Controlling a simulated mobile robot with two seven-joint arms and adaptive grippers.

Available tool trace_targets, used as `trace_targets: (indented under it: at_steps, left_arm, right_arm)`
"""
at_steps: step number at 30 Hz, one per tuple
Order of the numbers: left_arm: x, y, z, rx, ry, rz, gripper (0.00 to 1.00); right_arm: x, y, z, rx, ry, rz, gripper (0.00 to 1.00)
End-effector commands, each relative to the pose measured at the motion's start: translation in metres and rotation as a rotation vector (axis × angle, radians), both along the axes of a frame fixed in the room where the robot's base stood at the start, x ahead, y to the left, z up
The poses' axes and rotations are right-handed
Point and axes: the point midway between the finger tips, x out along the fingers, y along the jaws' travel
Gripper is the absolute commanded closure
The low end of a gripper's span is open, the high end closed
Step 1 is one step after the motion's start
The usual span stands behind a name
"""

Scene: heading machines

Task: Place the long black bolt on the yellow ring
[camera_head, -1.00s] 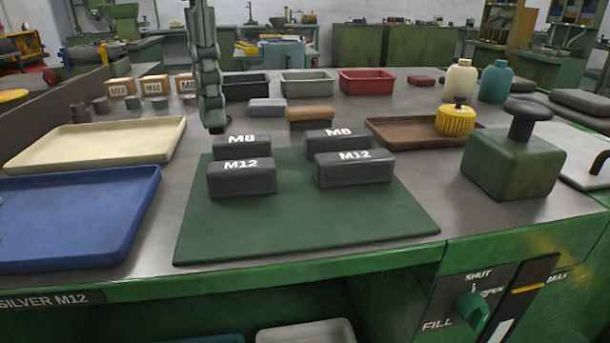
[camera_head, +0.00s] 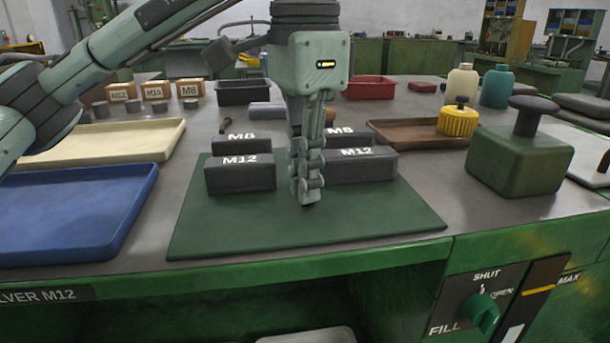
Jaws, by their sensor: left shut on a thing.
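My left gripper (camera_head: 307,190) points down over the front middle of the green mat (camera_head: 240,235), in front of the gap between the labelled blocks. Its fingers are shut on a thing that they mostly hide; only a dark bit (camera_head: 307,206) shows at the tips. I cannot tell whether this is the long black bolt. A small dark brown bolt-like piece (camera_head: 225,126) stands behind the left M8 block. My right gripper is not in view.
Dark M12 blocks (camera_head: 240,174) and M8 blocks (camera_head: 241,143) stand on the mat. A blue tray (camera_head: 130,222) and cream tray (camera_head: 165,143) lie left. A green block with a black knob (camera_head: 520,160) stands right. The mat's front strip is clear.

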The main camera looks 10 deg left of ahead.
Motion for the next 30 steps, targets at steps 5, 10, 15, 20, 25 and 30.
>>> trace_targets:
  at_steps: [5, 10, 15, 20, 25, 30]
  left_arm:
    - [0.000, 0.000, 0.000, 0.000, 0.000, 0.000, 1.00]
    - [0.000, 0.000, -0.002, 0.001, -0.001, 0.000, 0.89]
    - [0.000, 0.000, -0.002, 0.001, -0.001, 0.000, 0.72]
    - [0.000, 0.000, -0.002, 0.001, -0.001, 0.000, 0.72]
    - [0.000, 0.000, 0.002, 0.001, -0.001, 0.000, 0.72]
    - [0.001, 0.000, 0.029, 0.000, -0.005, 0.001, 0.72]
  right_arm:
    - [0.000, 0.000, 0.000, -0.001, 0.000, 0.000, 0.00]
    - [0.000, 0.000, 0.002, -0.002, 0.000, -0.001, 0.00]
    - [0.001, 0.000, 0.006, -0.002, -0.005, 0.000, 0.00]
    - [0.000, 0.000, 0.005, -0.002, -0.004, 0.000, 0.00]
    - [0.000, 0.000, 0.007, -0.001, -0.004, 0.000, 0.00]
    - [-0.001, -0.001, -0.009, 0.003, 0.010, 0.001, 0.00]
